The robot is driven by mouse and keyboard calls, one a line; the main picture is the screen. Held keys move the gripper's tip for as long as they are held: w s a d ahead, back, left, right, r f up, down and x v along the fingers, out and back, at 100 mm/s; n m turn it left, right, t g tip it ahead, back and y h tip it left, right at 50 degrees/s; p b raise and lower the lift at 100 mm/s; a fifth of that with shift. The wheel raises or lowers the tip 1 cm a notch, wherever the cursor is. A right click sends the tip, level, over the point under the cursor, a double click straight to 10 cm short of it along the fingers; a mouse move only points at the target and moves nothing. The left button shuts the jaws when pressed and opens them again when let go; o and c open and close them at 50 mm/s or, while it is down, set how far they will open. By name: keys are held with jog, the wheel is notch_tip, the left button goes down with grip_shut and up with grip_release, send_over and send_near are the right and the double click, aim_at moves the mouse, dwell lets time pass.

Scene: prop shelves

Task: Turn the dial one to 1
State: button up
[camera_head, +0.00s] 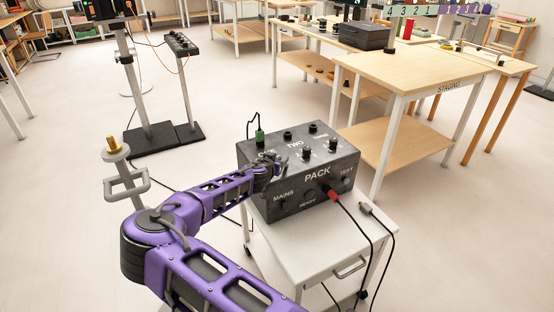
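A dark grey control box (290,205) marked PACK, MAINS, READY and TEST stands on a small white cart. Its sloped top carries several black knobs, one of them by the TWO label (295,145). My purple arm reaches in from the lower left. My gripper (277,164) is at the left part of the box's top, over the area beside a partly covered label that seems to read ONE. Dial one is hidden or too small to tell behind the gripper. I cannot tell whether the fingers are open, shut or touching a knob.
A green plug (260,138) stands in the box's top left, and a red plug (332,195) with a black cable sits in its front. The white cart (300,240) has a loose cable end on it. A wooden STAGING table (420,65) stands behind right.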

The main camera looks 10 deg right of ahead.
grip_shut()
jog(key=shift+n+y, duration=0.4)
jog(key=n+y, duration=0.1)
jog(key=y, duration=0.1)
jog(key=n+t+y, duration=0.1)
jog(key=n, duration=0.1)
jog(key=shift+d+r+t+y, duration=0.2)
jog(key=shift+t+y, duration=0.1)
jog(key=shift+y, duration=0.1)
jog(key=n+y+p, duration=0.1)
jog(key=n+y, duration=0.4)
jog(key=y, duration=0.1)
jog(key=shift+n+g, duration=0.3)
jog(key=shift+g, duration=0.1)
jog(key=n+g+y, duration=0.1)
jog(key=n+y, duration=0.1)
jog(key=n+g+y+p, duration=0.1)
jog(key=n+y, duration=0.1)
jog(key=shift+a+f+n+g+y, duration=0.1)
jog(key=shift+f+n+g+y, duration=0.05)
jog(key=shift+n+g+y, duration=0.15)
jog(key=shift+a+f+n+g+y+b, duration=0.15)
jog(key=shift+n+g+y+b, duration=0.65)
jog(key=shift+n+g+y, duration=0.85)
jog(key=shift+n+g+h, duration=0.25)
jog(key=shift+n+g, duration=0.2)
jog(key=shift+g, duration=0.1)
jog(key=shift+o, duration=1.4)
grip_release()
